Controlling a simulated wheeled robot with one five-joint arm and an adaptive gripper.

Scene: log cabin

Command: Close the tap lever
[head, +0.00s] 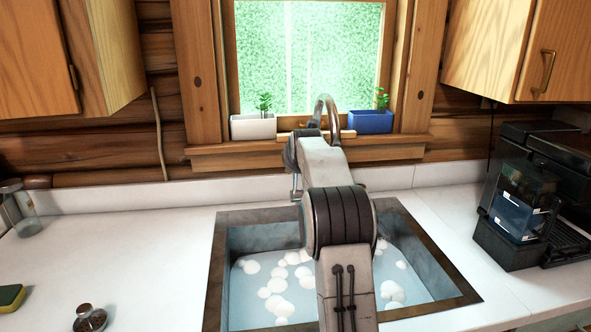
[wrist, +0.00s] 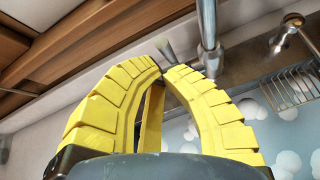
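The tap's curved metal spout (head: 327,108) rises behind my arm in the head view. Its lower part is hidden by the arm. In the wrist view the tap's upright metal post (wrist: 208,40) stands just beyond my gripper. A short grey piece, which looks like the tap lever (wrist: 165,48), sticks out left of the post, just past the fingertips. My gripper (wrist: 163,68) has yellow fingers whose tips come together, with nothing seen between them. I cannot tell whether the tips touch the lever. In the head view the fingers are hidden behind the arm.
The sink (head: 232,290) below holds water and white foam. A wire rack (wrist: 290,88) shows in the wrist view. A white planter (head: 253,127) and a blue planter (head: 370,122) stand on the windowsill. A coffee machine (head: 520,200) is at right. The left counter (head: 130,240) is mostly clear.

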